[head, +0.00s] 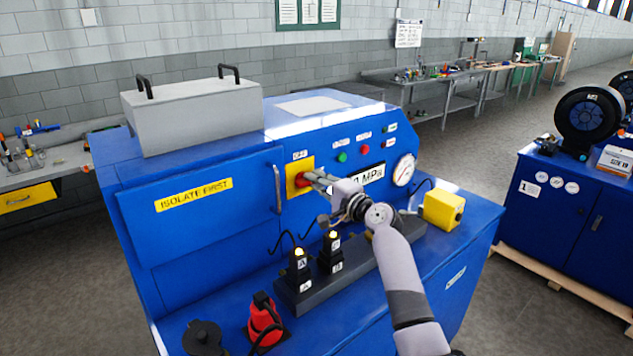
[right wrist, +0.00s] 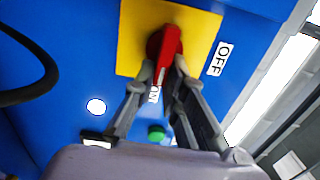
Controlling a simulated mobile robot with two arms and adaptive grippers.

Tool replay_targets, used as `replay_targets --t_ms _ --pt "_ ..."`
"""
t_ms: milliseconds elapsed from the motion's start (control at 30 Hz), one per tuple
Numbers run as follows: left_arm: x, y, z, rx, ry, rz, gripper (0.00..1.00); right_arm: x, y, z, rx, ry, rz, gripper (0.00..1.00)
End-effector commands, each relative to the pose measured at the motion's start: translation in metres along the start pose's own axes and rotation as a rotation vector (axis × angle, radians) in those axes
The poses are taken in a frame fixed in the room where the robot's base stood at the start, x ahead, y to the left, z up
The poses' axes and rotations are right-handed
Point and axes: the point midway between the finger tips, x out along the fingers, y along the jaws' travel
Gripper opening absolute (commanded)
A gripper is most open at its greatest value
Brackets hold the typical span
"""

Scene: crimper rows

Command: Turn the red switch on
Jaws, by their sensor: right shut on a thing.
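The red switch (head: 301,181) sits on a yellow plate (head: 294,165) on the front of the blue machine (head: 230,222). In the right wrist view the red handle (right wrist: 170,42) stands nearly upright in the picture, slightly tilted, on the yellow plate (right wrist: 133,38). Its lower end points towards the ON label (right wrist: 154,95), partly covered by my fingers. The OFF label (right wrist: 220,58) is to the right of the plate. My right gripper (right wrist: 167,76) is shut on the handle's lower end; it also shows in the head view (head: 311,179). My left gripper is not in view.
A green button (head: 342,157), a red button (head: 364,149) and a round gauge (head: 404,170) are right of the switch. Black crimper parts (head: 299,264), a yellow block (head: 442,209) and a red object (head: 263,320) stand on the ledge below. A cable hangs near the plate.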

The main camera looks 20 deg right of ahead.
Motion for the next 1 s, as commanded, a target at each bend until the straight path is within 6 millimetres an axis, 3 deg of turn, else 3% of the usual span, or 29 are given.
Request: replay_targets --t_ms 167,200,467,800,1000 --pt "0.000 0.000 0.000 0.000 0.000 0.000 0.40 0.000 0.002 0.000 0.003 0.000 0.002 0.00" --pt "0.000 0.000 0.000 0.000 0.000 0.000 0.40 0.000 0.002 0.000 0.002 0.000 0.002 0.14" --pt "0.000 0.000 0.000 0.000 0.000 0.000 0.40 0.000 0.001 0.000 0.001 0.000 0.001 0.32" --pt "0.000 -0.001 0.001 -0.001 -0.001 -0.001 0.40 -0.002 0.001 0.000 0.000 0.000 0.001 0.32" --pt "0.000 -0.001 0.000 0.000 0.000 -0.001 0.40 -0.022 0.002 -0.001 -0.001 0.001 0.001 0.32"
